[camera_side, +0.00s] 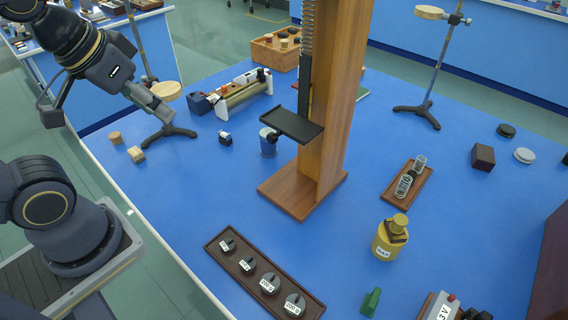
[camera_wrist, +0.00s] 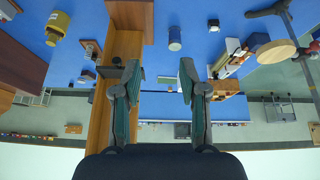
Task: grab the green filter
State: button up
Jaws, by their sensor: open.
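A small green block-like piece (camera_side: 371,301), the only clearly separate green thing I see and likely the green filter, stands on the blue bench at the front of the side view. I cannot make it out in the wrist view. My gripper (camera_side: 162,110) is high at the upper left of the side view, far from the green piece, with the wooden stand's column between them in the picture. In the wrist view my gripper (camera_wrist: 161,78) has its two fingers wide apart with nothing between them.
The tall wooden stand (camera_side: 325,150) with a spring and black shelf (camera_side: 291,125) rises mid-bench. A weight tray (camera_side: 210,245) lies left of the green piece. A yellow bottle (camera_side: 382,245) stands behind it, and a 3 V box (camera_side: 440,308) is to its right. Bare bench surrounds it.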

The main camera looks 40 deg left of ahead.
jog(key=w+d+r+n, duration=0.4)
jog(key=w+r, duration=0.4)
jog(key=w, duration=0.1)
jog(key=w+d+f+g+h, duration=0.1)
jog(key=w+d+f, duration=0.1)
jog(key=w+d, duration=0.45)
jog(key=w+d+f+g+h, duration=0.15)
jog(key=w+d, duration=0.25)
jog(key=d, duration=0.6)
jog(key=m+g+y, duration=0.3)
send_over(375, 297)
notch_tip(375, 297, down, 22)
jog(key=shift+h, duration=0.25)
notch_tip(375, 297, down, 10)
jog(key=shift+f, duration=3.15)
grip_shut()
